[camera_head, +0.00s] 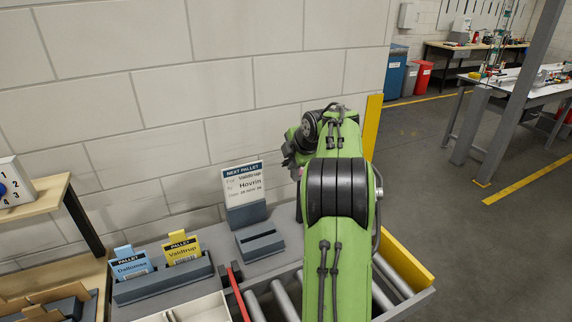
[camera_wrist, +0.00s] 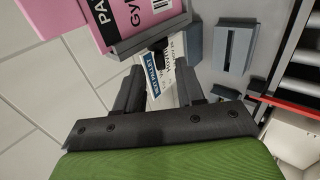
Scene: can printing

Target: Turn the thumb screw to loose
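My gripper (camera_wrist: 160,76) is open in the wrist view, its two dark fingers apart. Between and just beyond the fingertips is a small dark knob-like part (camera_wrist: 161,53), below the edge of a grey holder (camera_wrist: 150,38) with a pink card (camera_wrist: 135,15). I cannot tell for sure that this part is the thumb screw, or whether a finger touches it. In the head view my green arm hides most of that area. No thumb screw can be made out there.
A white "Next pallet" sign (camera_head: 242,184) stands in a grey stand by the wall, and shows behind the fingers in the wrist view (camera_wrist: 155,88). An empty grey slot block (camera_head: 260,242) stands before it. Blue (camera_head: 131,265) and yellow (camera_head: 182,250) cards stand left; rollers (camera_head: 284,301) lie in front.

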